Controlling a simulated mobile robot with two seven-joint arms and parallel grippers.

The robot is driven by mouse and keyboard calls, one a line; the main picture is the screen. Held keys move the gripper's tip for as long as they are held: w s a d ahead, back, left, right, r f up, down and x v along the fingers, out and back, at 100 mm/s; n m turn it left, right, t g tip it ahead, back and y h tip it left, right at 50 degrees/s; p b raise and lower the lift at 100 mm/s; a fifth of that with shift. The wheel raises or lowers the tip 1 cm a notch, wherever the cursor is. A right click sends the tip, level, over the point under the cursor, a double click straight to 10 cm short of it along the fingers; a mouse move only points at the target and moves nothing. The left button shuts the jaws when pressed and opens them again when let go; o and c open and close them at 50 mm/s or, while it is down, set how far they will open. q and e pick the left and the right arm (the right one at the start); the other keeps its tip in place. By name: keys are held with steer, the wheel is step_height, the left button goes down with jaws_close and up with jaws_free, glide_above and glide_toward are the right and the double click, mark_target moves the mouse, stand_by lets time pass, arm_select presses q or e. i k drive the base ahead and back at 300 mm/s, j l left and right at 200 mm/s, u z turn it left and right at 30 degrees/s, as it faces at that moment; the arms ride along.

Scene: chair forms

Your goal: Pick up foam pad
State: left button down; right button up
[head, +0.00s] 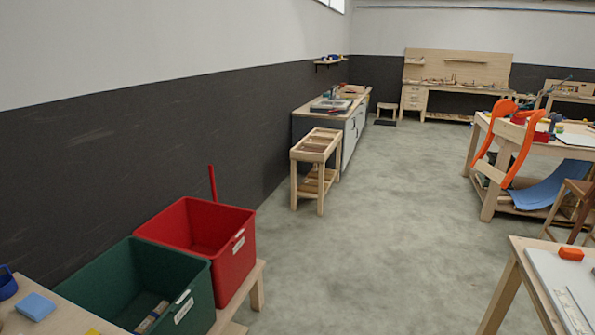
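A small blue flat pad (36,306), which looks like the foam pad, lies on the wooden table (66,321) at the bottom left. It is close to the green bin, with a dark blue object (7,283) to its left. Nothing covers the pad. Neither of my grippers shows in the head view.
A green bin (114,270) and a red bin (236,270) stand to the right of the pad, on a low wooden bench. A wooden cart (317,146) stands farther back. A table (522,247) is at the bottom right, with an orange block (571,254). The middle floor is clear.

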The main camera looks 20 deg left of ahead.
mark_target(35, 306)
steer(key=i+l+u, duration=0.1)
steer(key=i, duration=1.55)
steer(key=u, duration=0.4)
steer(key=i+u, duration=0.1)
steer(key=u, duration=0.3)
steer(key=l+u, duration=0.1)
steer(key=u, duration=0.3)
steer(key=i+l+u, duration=0.1)
steer(key=u, duration=0.3)
